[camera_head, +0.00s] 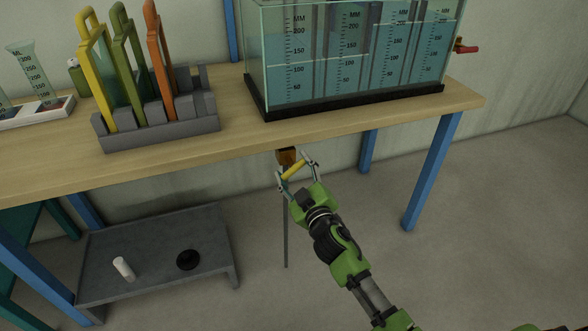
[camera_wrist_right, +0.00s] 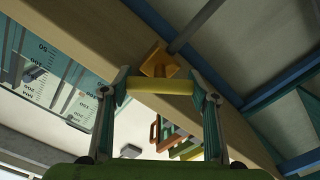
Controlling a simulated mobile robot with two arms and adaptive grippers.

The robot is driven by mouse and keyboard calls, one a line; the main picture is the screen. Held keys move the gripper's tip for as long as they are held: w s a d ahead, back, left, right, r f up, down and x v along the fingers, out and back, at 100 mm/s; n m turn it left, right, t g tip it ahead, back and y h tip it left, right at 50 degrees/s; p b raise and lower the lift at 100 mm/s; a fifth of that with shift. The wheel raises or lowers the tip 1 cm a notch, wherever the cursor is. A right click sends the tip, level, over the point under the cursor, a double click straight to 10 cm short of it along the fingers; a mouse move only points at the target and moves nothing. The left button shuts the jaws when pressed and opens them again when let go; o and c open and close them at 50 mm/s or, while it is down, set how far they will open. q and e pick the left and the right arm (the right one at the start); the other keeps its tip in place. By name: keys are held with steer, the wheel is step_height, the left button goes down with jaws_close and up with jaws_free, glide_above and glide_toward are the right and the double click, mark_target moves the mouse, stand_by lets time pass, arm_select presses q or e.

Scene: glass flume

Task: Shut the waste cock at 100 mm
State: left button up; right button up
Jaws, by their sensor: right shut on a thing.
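The waste cock has a brass-orange body (camera_head: 287,155) under the table's front edge and a yellow lever (camera_head: 294,171). A thin grey pipe (camera_head: 285,235) hangs below it. My right gripper (camera_head: 297,172) is shut on the yellow lever, with one fingertip at each end. The right wrist view also shows the lever (camera_wrist_right: 160,87) lying across between the fingertips, with the cock body (camera_wrist_right: 159,65) behind it. The glass flume (camera_head: 350,104) has millimetre scales. Water in its left part stands near the 100 mark; the right part's water line looks higher, near 200. My left gripper is out of view.
The wooden table (camera_head: 225,151) stands on blue legs. A grey rack (camera_head: 160,136) holds yellow, green and orange framed plates. A red-handled tap (camera_head: 467,48) is on the flume's right end. A low grey bench (camera_head: 150,250) stands below left. The floor to the right is clear.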

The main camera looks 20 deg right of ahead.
steer(key=shift+m, duration=0.7)
steer(key=m+p, duration=0.2)
steer(key=m, duration=0.3)
steer(key=shift+p, duration=0.35)
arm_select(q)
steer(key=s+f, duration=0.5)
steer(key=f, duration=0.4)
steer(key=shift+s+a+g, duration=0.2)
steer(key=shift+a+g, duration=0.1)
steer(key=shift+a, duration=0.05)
arm_select(e)
steer(key=shift+m, duration=0.6)
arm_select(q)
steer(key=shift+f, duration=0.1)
arm_select(e)
steer(key=o, duration=1.1)
steer(key=s, duration=1.2)
steer(key=shift+d, duration=0.2)
